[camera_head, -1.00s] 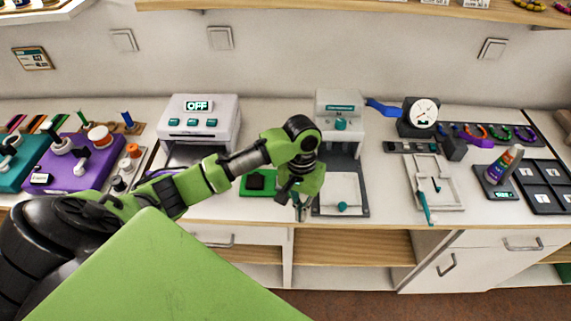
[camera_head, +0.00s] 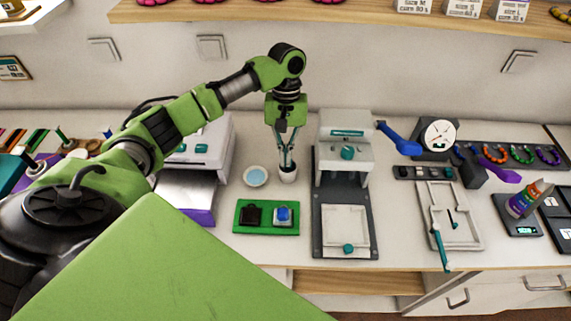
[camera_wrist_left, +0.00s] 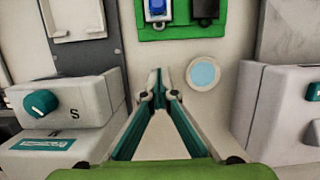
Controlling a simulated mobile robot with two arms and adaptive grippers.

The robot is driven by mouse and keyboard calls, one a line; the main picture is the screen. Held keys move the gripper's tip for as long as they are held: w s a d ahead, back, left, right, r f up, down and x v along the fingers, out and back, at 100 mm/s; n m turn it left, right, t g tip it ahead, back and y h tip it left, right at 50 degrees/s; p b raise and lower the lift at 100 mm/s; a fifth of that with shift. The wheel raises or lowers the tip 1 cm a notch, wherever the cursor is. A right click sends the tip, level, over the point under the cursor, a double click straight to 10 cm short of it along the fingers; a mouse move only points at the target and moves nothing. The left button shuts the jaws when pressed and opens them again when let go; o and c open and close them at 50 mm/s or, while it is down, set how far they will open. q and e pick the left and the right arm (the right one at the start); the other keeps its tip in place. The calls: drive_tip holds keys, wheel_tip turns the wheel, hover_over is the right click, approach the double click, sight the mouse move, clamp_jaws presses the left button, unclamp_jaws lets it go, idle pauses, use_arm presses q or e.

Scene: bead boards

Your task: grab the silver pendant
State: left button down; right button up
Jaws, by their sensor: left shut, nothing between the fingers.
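I cannot make out a silver pendant for sure in either view. My left gripper (camera_head: 287,163) points straight down, with its fingers together and nothing seen between them. The left wrist view also shows the closed fingers (camera_wrist_left: 159,76). A light blue round dish (camera_head: 255,177) is just left of the cup. In front is a green tray (camera_head: 267,230) with a black piece (camera_head: 252,215) and a blue-and-white piece (camera_head: 283,215). My right gripper is out of view.
A grey press (camera_head: 344,150) stands close on the right, and a white machine (camera_head: 205,145) on the left. Farther right are a dial gauge (camera_head: 437,134), a white tray (camera_head: 448,215) and a bottle (camera_head: 522,200). A shelf (camera_head: 300,12) runs above the back wall.

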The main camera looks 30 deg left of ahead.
sight(284, 205)
use_arm(q)
drive_tip(key=x, duration=0.2)
drive_tip(key=p+x, duration=0.1)
drive_tip(key=x, duration=0.1)
drive_tip(key=s+x, duration=0.1)
drive_tip(key=x, duration=0.1)
drive_tip(key=shift+d, duration=0.3)
drive_tip(key=p+x, duration=0.1)
drive_tip(key=x, duration=0.2)
drive_tip(key=shift+w+a+f, duration=0.1)
drive_tip(key=shift+f, duration=0.25)
drive_tip(key=s+d+p, duration=0.1)
drive_tip(key=s+p, duration=0.1)
drive_tip(key=shift+s+d+r, duration=0.15)
drive_tip(key=shift+s+d, duration=0.2)
drive_tip(key=shift+s, duration=0.05)
drive_tip(key=shift+s+d, duration=0.2)
drive_tip(key=shift+s, duration=0.1)
drive_tip(key=shift+w, duration=0.1)
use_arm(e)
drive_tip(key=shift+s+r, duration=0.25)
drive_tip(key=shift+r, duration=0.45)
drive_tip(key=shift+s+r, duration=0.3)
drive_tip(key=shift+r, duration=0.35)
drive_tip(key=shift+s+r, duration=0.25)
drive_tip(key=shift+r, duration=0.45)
